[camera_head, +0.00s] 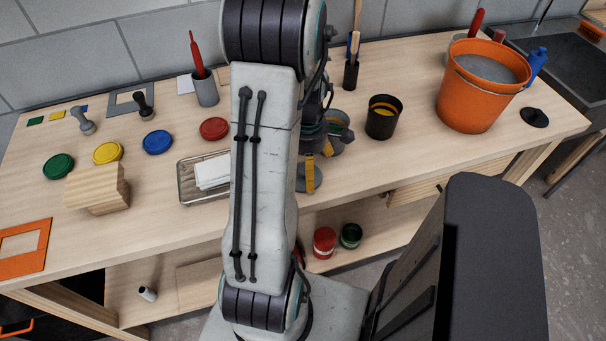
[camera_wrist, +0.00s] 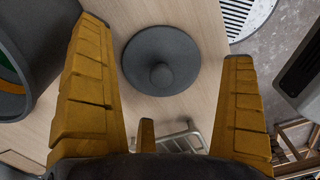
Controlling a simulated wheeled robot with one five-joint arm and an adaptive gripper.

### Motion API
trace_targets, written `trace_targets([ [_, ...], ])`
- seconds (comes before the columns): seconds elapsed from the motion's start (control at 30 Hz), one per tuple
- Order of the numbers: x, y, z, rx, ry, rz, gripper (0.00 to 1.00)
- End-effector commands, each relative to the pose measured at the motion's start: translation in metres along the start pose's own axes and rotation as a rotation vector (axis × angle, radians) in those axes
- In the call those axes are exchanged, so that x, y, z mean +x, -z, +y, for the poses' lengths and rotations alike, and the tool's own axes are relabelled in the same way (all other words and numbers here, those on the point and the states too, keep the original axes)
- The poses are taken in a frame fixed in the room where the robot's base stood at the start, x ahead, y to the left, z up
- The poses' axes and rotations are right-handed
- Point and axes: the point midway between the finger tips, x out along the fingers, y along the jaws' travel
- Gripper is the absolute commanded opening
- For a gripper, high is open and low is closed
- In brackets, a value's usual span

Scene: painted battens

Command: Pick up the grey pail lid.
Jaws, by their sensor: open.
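The grey pail lid (camera_wrist: 162,58) is a dark grey disc with a round knob, lying flat on the wooden workbench near its front edge. In the head view the lid (camera_head: 318,179) is partly hidden by my gripper and arm. My gripper (camera_head: 318,163) has ochre fingers and is open and empty. I cannot tell the height gap.
A grey pail with green inside (camera_wrist: 14,70) stands close by the left finger. A black pail with yellow inside (camera_head: 383,121) and an orange bucket (camera_head: 470,100) stand to the right. A black lid (camera_head: 535,117) lies far right. A wire tray (camera_head: 187,184) is left of my arm.

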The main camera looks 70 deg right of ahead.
Motion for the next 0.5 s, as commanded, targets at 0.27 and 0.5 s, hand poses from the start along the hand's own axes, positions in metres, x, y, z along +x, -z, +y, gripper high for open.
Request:
trace_targets([
  [0.27,0.025,0.001,0.0,0.0,0.001,0.0,1.0],
  [0.5,0.028,0.0,0.0,0.0,-0.001,0.0,1.0],
])
